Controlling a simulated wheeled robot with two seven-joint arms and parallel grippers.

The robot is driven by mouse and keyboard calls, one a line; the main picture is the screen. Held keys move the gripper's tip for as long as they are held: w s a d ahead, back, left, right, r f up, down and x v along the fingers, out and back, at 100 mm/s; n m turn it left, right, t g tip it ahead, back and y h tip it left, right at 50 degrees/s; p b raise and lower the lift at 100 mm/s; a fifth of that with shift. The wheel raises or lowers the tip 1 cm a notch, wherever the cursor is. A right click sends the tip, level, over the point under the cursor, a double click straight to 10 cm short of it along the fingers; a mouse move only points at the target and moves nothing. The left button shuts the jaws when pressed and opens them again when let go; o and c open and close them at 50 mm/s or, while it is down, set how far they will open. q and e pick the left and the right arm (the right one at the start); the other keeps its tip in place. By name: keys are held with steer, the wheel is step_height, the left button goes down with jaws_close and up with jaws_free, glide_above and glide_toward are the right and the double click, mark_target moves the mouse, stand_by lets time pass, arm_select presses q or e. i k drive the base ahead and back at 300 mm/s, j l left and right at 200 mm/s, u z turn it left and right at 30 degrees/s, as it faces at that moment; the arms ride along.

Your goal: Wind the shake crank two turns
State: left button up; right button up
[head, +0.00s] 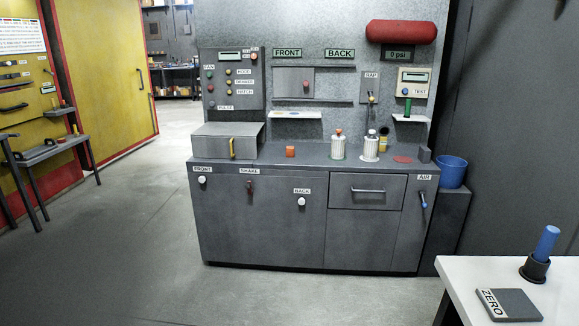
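Neither of my grippers shows in the head view, and nothing is seen touching the crank.
Open floor (130,250) lies before the cabinet. A white table (465,280) with a ZERO plate (507,305) and a blue-handled tool (546,243) stands at the lower right. A blue bucket (451,172) is right of the cabinet. A yellow wall and shelves stand left.

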mark_target(248, 186)
steer(key=i, duration=1.1)
steer(key=i+l+u, duration=0.1)
steer(key=i, duration=1)
